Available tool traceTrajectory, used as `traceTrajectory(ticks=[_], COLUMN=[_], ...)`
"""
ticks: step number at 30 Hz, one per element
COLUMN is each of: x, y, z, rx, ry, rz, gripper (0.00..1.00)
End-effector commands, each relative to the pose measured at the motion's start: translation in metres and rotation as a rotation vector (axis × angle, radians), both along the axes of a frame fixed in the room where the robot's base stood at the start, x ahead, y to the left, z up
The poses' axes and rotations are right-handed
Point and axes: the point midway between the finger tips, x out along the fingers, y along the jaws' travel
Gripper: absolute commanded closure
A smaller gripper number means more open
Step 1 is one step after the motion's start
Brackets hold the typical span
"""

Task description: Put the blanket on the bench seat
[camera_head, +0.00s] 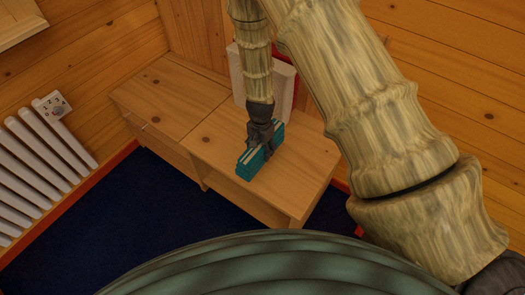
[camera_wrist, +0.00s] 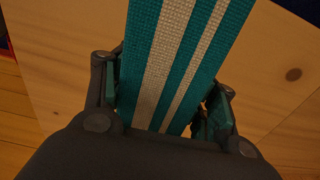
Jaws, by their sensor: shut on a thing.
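A folded teal blanket (camera_head: 247,163) with pale stripes is in my gripper, over the right part of the wooden bench seat (camera_head: 310,160). My gripper (camera_head: 258,150) points down and is shut on the blanket. In the wrist view the blanket (camera_wrist: 180,60) runs between the two dark fingers (camera_wrist: 165,110), with the light wood of the bench (camera_wrist: 275,70) beneath. The blanket's lower edge is at or close to the seat; I cannot tell whether it touches. Part of the blanket is hidden by the gripper.
A pale upright panel or cushion (camera_head: 283,78) with a red piece (camera_head: 297,90) stands at the bench's back, behind the arm. The bench's left part (camera_head: 165,98) is clear. A white radiator (camera_head: 45,160) is on the left wall. Dark blue carpet (camera_head: 120,215) lies in front.

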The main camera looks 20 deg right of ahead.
Motion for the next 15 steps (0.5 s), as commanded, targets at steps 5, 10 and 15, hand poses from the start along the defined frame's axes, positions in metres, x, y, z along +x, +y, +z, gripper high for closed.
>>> traceTrajectory(ticks=[5,10,15], x=[0.010,0.010,0.010], y=[-0.009,-0.010,-0.010], z=[-0.002,-0.010,-0.030], rx=[0.000,0.000,0.001], ry=[0.000,0.001,0.002], rz=[0.001,0.001,-0.001], gripper=[0.68,0.68,0.68])
